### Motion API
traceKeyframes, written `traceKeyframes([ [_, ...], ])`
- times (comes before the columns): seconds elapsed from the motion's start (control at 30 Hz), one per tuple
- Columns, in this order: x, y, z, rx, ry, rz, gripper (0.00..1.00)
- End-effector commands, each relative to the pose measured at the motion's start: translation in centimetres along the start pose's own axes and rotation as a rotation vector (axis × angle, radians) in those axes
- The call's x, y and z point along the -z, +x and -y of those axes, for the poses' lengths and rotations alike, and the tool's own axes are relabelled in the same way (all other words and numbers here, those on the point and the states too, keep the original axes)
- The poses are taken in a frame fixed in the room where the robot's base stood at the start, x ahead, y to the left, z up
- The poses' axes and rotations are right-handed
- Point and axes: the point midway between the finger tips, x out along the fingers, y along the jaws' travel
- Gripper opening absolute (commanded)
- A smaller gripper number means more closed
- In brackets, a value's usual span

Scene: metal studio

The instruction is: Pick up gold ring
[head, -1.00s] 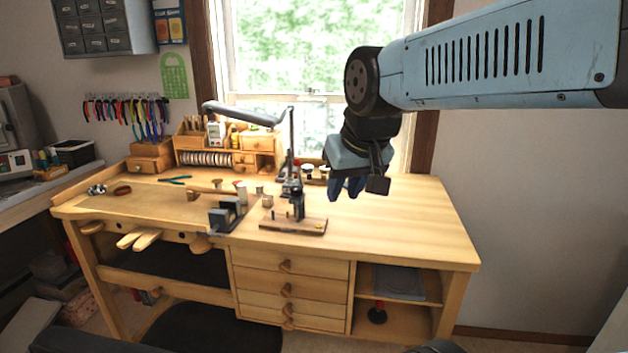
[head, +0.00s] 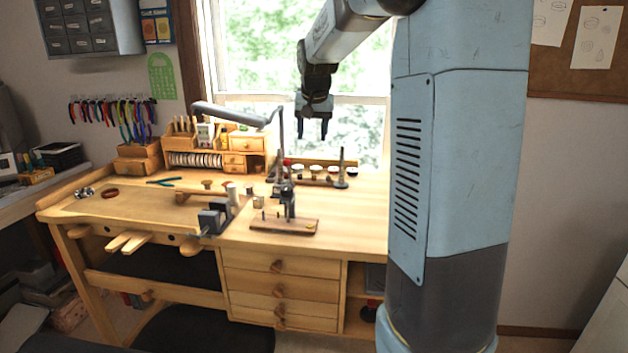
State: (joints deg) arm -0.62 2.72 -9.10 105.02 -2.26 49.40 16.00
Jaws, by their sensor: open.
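I cannot pick out the gold ring with certainty; a tiny yellowish spot shows on the small wooden base (head: 262,222) of a bench tool, too small to identify. A reddish-brown ring-shaped item (head: 110,193) lies at the left of the workbench (head: 360,205). My gripper (head: 313,129) hangs in front of the window, above the back of the bench. Its two dark fingers point down, apart, with nothing between them. My arm hides the right part of the bench.
A grey desk lamp (head: 235,115) arches over the bench near my gripper. A dark upright cone-like tool (head: 341,170) and several small jars stand at the back. A vise (head: 214,217) sits at the front edge. The bench top right of the wooden base is clear.

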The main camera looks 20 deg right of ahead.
Motion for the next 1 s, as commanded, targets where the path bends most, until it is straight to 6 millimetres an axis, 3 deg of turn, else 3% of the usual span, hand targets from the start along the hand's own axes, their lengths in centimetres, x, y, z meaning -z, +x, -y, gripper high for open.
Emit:
traceKeyframes([
  [0.3,7.7,8.1,0.4,-0.071,0.084,0.006,0.55],
  [0.5,10.9,12.4,0.5,-0.108,0.118,0.002,0.55],
  [0.83,12.2,15.6,0.3,-0.126,0.135,0.000,0.55],
  [1.0,12.1,18.4,-0.1,-0.126,0.134,0.002,0.55],
])
